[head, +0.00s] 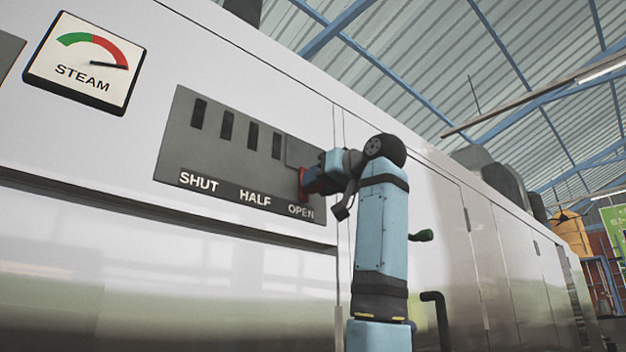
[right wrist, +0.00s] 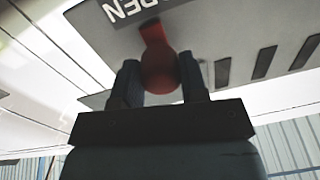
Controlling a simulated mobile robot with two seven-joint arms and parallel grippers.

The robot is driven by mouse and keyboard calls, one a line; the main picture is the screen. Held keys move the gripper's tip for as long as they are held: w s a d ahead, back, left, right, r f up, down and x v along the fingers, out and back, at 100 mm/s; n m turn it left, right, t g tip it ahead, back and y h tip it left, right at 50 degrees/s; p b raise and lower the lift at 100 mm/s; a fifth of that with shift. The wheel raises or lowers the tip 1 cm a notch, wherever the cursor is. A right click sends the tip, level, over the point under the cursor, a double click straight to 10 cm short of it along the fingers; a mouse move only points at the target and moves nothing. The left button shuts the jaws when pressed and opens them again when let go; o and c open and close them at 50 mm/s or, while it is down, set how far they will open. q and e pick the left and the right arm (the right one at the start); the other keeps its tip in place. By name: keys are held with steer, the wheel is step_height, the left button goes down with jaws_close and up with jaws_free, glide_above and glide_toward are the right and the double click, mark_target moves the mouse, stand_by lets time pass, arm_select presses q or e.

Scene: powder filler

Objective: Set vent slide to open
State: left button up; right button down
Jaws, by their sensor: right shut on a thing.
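The vent slide's grey panel (head: 229,155) is on the white machine front in the head view. It has several dark slots and the labels SHUT, HALF and OPEN. My right gripper (head: 309,182) is at the panel's right end, by the OPEN label (head: 301,211). In the right wrist view my right gripper (right wrist: 161,80) is shut on the red knob (right wrist: 160,72) of the slide, with one finger on each side. In the head view only a little of the red knob (head: 302,184) shows; the gripper hides the rest. My left gripper is not in view.
A steam gauge (head: 84,62) is left of the panel, its needle in the red zone. Cabinet doors continue along the machine to the right.

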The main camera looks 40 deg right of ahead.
steer(key=shift+d+r, duration=0.1)
steer(key=shift+r, duration=0.05)
steer(key=c, duration=0.9)
jaws_free()
steer(key=shift+o, duration=1.2)
steer(key=shift+d, duration=0.25)
steer(key=shift+s, duration=0.15)
steer(key=s+d+b, duration=0.1)
steer(key=s+b, duration=0.3)
steer(key=s, duration=0.9)
steer(key=shift+s, duration=0.25)
steer(key=shift+d, duration=0.1)
